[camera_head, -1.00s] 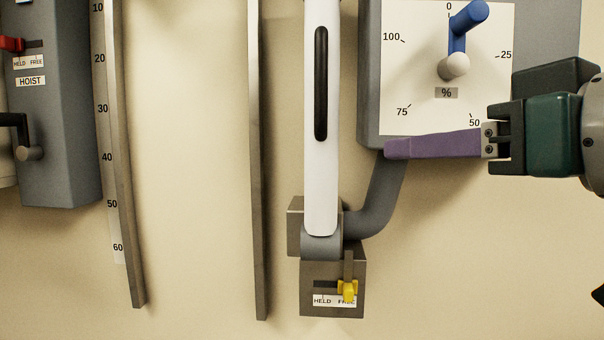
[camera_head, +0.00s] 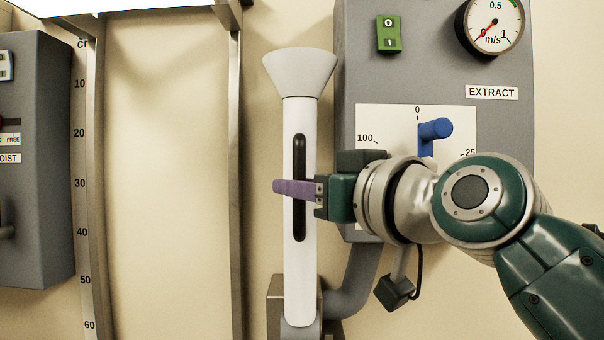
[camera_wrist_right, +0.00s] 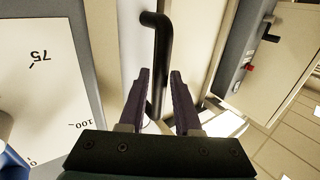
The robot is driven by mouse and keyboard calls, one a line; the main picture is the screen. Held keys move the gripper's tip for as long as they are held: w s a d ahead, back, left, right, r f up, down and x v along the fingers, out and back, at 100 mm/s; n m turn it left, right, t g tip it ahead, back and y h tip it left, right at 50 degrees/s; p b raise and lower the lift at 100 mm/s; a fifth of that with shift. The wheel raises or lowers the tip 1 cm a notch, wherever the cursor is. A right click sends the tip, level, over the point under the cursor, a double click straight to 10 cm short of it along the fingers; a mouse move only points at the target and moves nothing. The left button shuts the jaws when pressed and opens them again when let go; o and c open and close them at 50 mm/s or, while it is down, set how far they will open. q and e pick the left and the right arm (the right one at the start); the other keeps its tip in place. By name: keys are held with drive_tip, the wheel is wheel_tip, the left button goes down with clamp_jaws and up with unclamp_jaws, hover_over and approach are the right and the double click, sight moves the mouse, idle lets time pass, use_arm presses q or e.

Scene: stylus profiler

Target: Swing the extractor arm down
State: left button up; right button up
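The extractor arm (camera_head: 302,275) is a white tube standing upright against the wall, with a flared grey hood (camera_head: 299,72) on top. A long black handle (camera_head: 299,155) runs down its front; it also shows in the right wrist view (camera_wrist_right: 161,40). My right gripper (camera_head: 280,187) has its purple fingers across the handle at mid-length. Contact cannot be told. The arm's pivot block (camera_head: 278,300) is at the bottom edge. My left gripper is out of view.
A grey EXTRACT panel (camera_head: 435,75) is to the right, with a green switch (camera_head: 389,34), a gauge (camera_head: 494,24) and a blue crank (camera_head: 434,130) near 0. A metal rail (camera_head: 234,180) runs left of the arm. A hoist box (camera_head: 35,210) is at far left.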

drive_tip(key=shift+w+a, duration=0.15)
drive_tip(key=shift+w, duration=0.05)
drive_tip(key=shift+c, duration=0.3)
clamp_jaws()
idle(1.1)
